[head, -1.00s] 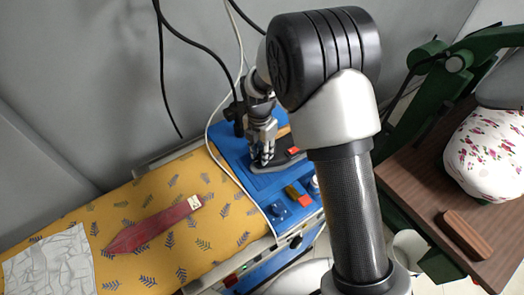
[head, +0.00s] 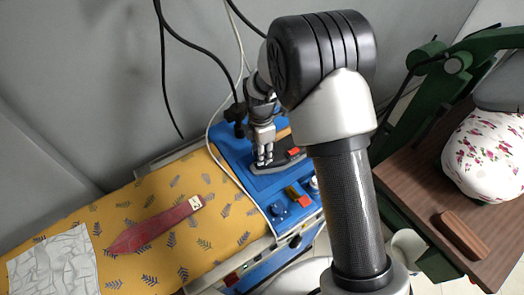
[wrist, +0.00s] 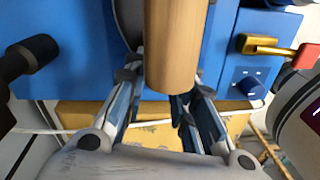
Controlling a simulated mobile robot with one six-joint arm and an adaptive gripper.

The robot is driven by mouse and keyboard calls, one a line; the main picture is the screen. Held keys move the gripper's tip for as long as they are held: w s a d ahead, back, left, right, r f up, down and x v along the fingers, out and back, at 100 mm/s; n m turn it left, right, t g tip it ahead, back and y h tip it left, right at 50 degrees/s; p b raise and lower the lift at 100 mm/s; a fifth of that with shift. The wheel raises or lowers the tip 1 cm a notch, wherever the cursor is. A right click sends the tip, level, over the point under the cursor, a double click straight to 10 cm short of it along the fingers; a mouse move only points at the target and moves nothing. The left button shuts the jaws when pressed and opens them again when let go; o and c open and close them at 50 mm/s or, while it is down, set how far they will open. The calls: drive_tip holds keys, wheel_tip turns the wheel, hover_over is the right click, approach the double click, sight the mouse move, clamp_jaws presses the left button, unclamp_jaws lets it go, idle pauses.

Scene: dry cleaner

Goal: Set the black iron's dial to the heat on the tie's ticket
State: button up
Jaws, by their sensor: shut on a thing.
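The black iron (head: 281,159) lies on a blue stand (head: 231,151) beside the yellow patterned board. My gripper (head: 264,162) reaches down to the iron's left part, its fingers close together. In the wrist view its fingers (wrist: 168,95) stand on either side of the iron's wooden handle (wrist: 175,45). The handle hides what lies between the fingertips, so the iron's dial and its setting do not show. A red tie (head: 155,228) lies flat on the board with a small pale ticket (head: 195,202) at its right end. The ticket is too small to read.
A blue knob (head: 279,210) and a brass valve with a red handle (head: 299,197) sit on the stand near my gripper. Cables hang behind. A white crinkled cloth (head: 55,263) lies on the board (head: 220,225). A brown table (head: 410,185) stands at right.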

drive_tip(key=shift+m, duration=0.9)
drive_tip(key=o, duration=1.1)
drive_tip(key=shift+c, duration=0.2)
wheel_tip(320, 180, up, 12)
drive_tip(key=shift+w, duration=0.35)
